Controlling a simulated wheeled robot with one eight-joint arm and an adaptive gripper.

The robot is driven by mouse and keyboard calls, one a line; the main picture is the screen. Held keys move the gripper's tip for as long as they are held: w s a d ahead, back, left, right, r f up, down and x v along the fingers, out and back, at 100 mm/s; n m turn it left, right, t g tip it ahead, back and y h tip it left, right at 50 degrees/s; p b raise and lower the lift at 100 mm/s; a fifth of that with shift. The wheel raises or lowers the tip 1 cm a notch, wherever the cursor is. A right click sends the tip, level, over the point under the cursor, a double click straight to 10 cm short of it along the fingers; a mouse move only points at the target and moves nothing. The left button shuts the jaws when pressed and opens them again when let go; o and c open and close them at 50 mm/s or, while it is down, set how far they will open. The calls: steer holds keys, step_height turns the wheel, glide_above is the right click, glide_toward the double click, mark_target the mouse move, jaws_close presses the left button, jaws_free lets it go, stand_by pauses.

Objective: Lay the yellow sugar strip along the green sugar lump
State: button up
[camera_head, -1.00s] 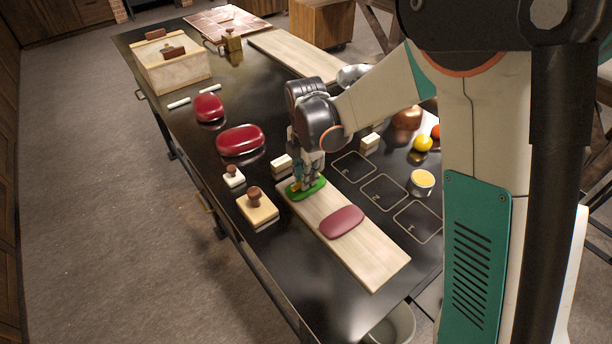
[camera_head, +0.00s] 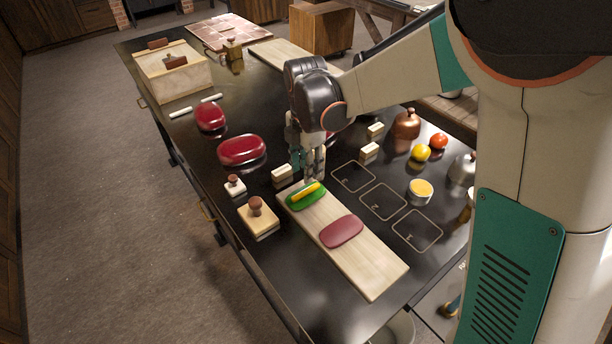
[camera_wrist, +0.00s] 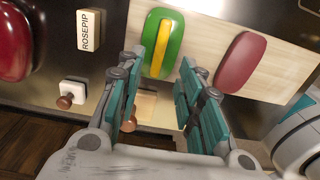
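The green sugar lump (camera_head: 294,203) lies at the far end of a pale wooden board (camera_head: 367,266). The yellow sugar strip (camera_head: 307,191) lies on top of it. In the wrist view the yellow strip (camera_wrist: 162,48) runs lengthwise along the middle of the green lump (camera_wrist: 176,35). My gripper (camera_head: 314,178) is above and just behind the lump in the head view, apart from the strip. In the wrist view my gripper (camera_wrist: 158,82) has its two fingers spread wide with nothing between them.
A dark pink lump (camera_head: 342,231) lies on the same board. Stamps with round knobs, such as one on a pale block (camera_head: 257,219), stand left of the board. Red lumps (camera_head: 242,150) lie farther left. A small labelled block (camera_wrist: 89,31) is close to the green lump.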

steer(key=shift+r+p, duration=0.35)
steer(key=shift+r, duration=1.9)
